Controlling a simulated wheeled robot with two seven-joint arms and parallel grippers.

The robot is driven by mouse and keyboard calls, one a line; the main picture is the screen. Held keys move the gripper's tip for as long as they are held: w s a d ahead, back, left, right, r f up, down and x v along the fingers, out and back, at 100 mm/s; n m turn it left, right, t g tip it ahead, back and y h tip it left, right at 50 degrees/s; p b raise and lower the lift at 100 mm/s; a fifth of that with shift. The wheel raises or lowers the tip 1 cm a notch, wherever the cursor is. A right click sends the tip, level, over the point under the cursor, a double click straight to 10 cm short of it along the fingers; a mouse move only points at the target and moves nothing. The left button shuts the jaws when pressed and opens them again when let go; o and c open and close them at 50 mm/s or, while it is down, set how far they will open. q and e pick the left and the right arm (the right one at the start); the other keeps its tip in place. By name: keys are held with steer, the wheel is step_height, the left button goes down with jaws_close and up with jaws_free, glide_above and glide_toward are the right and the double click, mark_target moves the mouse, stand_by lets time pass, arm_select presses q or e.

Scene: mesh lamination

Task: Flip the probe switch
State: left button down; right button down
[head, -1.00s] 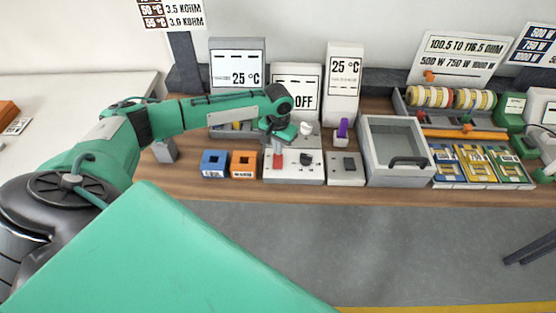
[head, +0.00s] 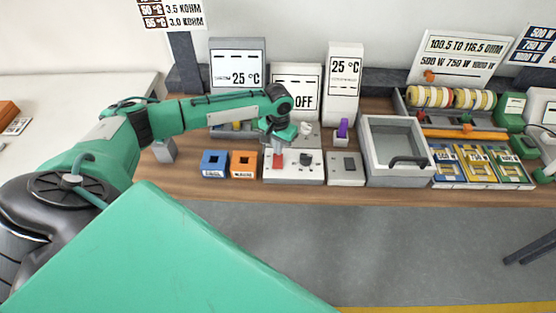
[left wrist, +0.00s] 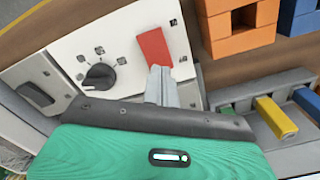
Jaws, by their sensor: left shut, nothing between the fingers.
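My left gripper (head: 278,148) is shut and empty, low over the white control panel under the "OFF" display. In the left wrist view its closed fingertips (left wrist: 160,80) are right at the lower end of a red rocker (left wrist: 153,47); I cannot tell if they touch it. The panel also has a black knob (left wrist: 99,77). A grey box with a dark rocker switch (head: 348,164) stands to the right of the panel, below a "25 °C" display (head: 344,75); this dark rocker also shows in the left wrist view (left wrist: 35,94). No label naming the probe switch is readable. My right gripper is not in view.
A blue block (head: 214,163) and an orange block (head: 243,164) stand left of the panel. A purple piece (head: 343,128) stands behind the grey box. A grey lidded tray (head: 372,160) is further right. The bench front strip is narrow.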

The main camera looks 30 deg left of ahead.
arm_select(q)
steer(key=shift+f, duration=0.3)
stand_by(0.4)
steer(key=shift+f, duration=0.65)
stand_by(0.3)
step_height(320, 180, up, 7)
steer(key=p, duration=0.7)
steer(key=shift+r+p, duration=0.1)
steer(key=shift+p, duration=0.3)
